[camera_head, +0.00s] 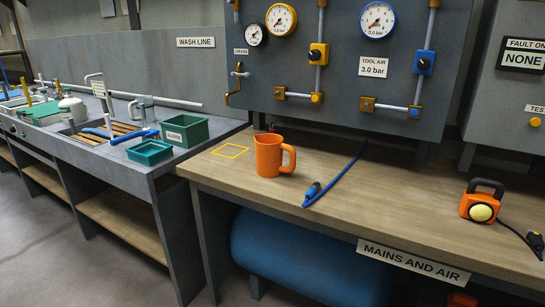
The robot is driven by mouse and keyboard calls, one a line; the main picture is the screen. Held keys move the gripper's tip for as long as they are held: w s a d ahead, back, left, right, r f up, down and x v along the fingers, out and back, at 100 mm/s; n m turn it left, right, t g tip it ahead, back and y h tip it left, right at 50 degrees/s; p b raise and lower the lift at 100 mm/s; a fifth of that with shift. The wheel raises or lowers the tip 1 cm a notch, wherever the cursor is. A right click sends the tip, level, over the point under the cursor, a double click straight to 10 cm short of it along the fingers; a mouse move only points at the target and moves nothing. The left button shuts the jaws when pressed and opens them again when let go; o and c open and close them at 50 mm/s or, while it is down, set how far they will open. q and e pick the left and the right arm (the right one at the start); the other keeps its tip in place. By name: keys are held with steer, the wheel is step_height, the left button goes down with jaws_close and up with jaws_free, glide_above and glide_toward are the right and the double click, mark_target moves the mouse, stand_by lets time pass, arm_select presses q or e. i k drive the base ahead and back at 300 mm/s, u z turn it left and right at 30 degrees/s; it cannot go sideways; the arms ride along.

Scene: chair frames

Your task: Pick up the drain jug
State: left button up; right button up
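The drain jug appears to be the orange jug (268,156) standing upright on the wooden bench, left of the middle of the head view. Its handle (289,158) points to the right. Nothing touches it, and its inside is mostly hidden. Neither of my grippers shows in the head view.
A yellow outlined square (230,151) lies left of the jug on the bench (390,195). A blue hose (340,180) lies to its right. The gauge panel (345,60) stands behind. An orange lamp (482,201) sits far right. Green bins (185,130) stand on the wash counter at left.

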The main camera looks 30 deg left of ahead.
mark_target(269, 148)
steer(key=u, duration=2.45)
steer(key=i, duration=2.45)
steer(key=z, duration=1.45)
